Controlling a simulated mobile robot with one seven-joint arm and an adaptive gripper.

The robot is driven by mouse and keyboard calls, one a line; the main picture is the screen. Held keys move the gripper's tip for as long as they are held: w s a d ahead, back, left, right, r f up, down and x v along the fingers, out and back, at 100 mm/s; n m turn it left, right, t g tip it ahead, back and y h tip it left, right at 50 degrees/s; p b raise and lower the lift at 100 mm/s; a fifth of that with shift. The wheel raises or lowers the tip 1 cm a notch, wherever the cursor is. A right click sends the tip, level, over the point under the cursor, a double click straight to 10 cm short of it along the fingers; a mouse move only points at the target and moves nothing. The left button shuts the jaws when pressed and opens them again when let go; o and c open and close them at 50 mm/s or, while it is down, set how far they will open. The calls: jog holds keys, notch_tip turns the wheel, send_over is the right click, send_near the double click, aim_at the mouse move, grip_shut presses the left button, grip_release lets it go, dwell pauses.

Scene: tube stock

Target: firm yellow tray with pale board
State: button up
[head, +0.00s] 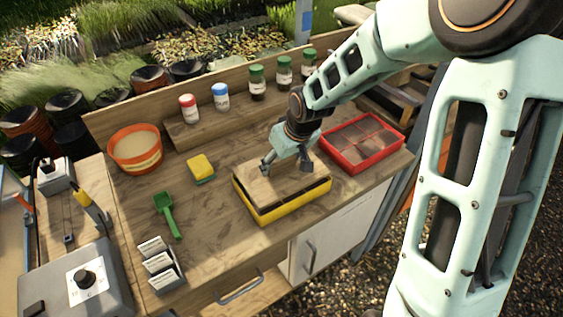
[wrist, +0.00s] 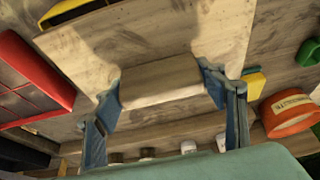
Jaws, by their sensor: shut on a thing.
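The yellow tray (head: 268,213) stands on the wooden bench near its front edge. The pale board (head: 262,187) lies flat over the tray's open top and hides its inside; I cannot tell whether it rests on the soil or rim. My gripper (head: 288,168) is above the board, pointing down. In the wrist view, my gripper (wrist: 162,78) is shut on the board's block-shaped handle, one finger at each end. The board (wrist: 205,32) fills the upper middle there, and a strip of the yellow tray (wrist: 72,10) shows past its edge.
A red divided tray (head: 362,142) stands close right of the yellow tray. A yellow-green sponge (head: 200,168), a green scoop (head: 167,214) and an orange pot (head: 135,148) are to the left. Several capped jars (head: 257,83) line the back shelf.

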jog(key=shift+r+p, duration=1.65)
jog(key=shift+r, duration=0.5)
jog(key=shift+d+f, duration=0.1)
